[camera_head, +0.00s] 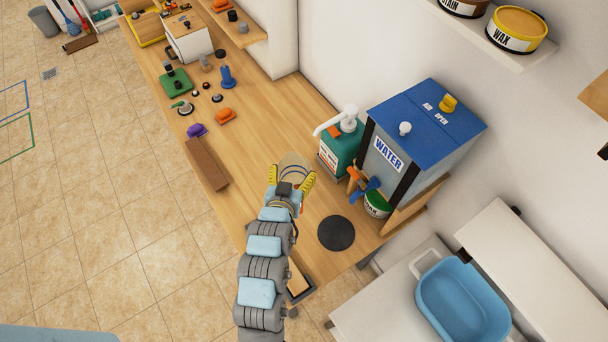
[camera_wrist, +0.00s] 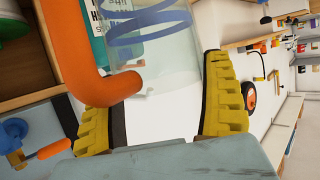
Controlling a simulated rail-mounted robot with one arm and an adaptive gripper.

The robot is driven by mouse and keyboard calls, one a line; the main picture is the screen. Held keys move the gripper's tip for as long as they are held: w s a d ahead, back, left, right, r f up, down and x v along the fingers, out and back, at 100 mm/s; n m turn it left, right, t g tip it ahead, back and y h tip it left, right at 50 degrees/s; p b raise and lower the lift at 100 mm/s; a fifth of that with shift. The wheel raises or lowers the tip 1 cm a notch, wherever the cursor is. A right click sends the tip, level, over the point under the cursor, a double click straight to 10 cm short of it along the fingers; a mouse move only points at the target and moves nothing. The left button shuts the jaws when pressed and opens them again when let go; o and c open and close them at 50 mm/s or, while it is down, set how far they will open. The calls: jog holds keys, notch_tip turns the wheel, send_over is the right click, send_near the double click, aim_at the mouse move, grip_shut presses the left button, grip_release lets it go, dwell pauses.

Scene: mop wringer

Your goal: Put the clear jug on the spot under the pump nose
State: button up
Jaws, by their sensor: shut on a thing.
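My gripper (camera_head: 290,175) is over the bench in front of the pump bottle. In the wrist view its yellow fingers (camera_wrist: 158,92) are on either side of the clear jug (camera_wrist: 165,58), shut on it. The jug is see-through with blue rings, and a thick orange bar, seemingly its handle, is close to the left finger. In the head view the jug (camera_head: 294,158) shows only faintly beyond the fingers. The teal pump bottle (camera_head: 330,160) has a white nose (camera_head: 327,124) pointing left, towards the jug's side. The spot under the nose cannot be made out; jug contact with the bench is unclear.
A dark round mat (camera_head: 336,233) lies bare nearby. A brown block (camera_head: 206,164) and several small objects are to the left.

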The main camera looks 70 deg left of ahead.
aim_at(301, 169)
jog(key=b+x, duration=0.1)
jog(key=b, duration=0.1)
jog(key=b+x, duration=0.2)
jog(key=shift+w+f, duration=0.35)
jog(key=f+b, duration=0.1)
jog(key=w+b, duration=0.1)
jog(key=b, duration=0.1)
jog(key=shift+a+f, duration=0.4)
jog(key=shift+w+a+f+b, duration=0.3)
jog(key=shift+a+f+b, duration=0.05)
jog(key=shift+f+b, duration=0.15)
jog(key=shift+w+a+f+b, duration=0.3)
jog(key=shift+f+b, duration=0.15)
jog(key=shift+b, duration=0.05)
jog(key=shift+w+a+r+p, duration=0.1)
jog(key=shift+w+a+p, duration=0.1)
jog(key=shift+p, duration=0.1)
jog(key=shift+w+a+f+p, duration=0.15)
jog(key=shift+w+a+f, duration=0.05)
jog(key=shift+f, duration=0.3)
jog(key=shift+w+a+f+p, duration=0.15)
jog(key=shift+a+f, duration=0.05)
jog(key=shift+f, duration=0.3)
jog(key=shift+f+p, duration=0.3)
jog(key=shift+f, duration=1.1)
jog(key=shift+f, duration=0.1)
